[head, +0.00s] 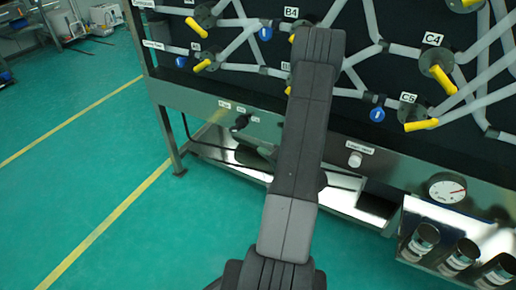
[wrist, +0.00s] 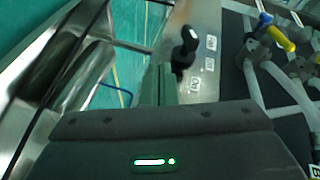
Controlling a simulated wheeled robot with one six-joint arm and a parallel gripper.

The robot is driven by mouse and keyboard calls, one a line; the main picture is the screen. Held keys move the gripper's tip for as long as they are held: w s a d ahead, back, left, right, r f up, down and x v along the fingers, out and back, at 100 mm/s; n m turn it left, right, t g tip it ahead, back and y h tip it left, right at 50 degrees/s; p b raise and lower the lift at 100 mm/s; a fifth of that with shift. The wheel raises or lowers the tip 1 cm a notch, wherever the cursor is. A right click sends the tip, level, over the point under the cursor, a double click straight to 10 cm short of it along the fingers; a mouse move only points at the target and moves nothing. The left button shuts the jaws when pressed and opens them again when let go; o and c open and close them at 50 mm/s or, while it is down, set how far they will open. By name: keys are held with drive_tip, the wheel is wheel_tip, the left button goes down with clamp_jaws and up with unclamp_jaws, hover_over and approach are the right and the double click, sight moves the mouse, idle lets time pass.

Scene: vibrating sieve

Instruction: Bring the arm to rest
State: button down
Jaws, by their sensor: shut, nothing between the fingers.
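My arm (head: 305,120) reaches up and away in the head view, in front of the pipe panel. Its far end hides my gripper there. In the wrist view the dark body of my gripper (wrist: 160,125) fills the bottom, with a lit green strip on it. My gripper is shut and holds nothing.
The black panel (head: 238,75) carries grey pipes, yellow handles and blue tags. Below it are a black knob (head: 240,122), also in the wrist view (wrist: 185,50), a metal tray (head: 222,150), a gauge (head: 447,190) and jars (head: 418,242). Green floor (head: 80,165) at left is clear.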

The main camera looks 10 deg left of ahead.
drive_tip(key=shift+s+d+r, duration=0.1)
drive_tip(key=shift+s+d, duration=0.1)
idle(0.5)
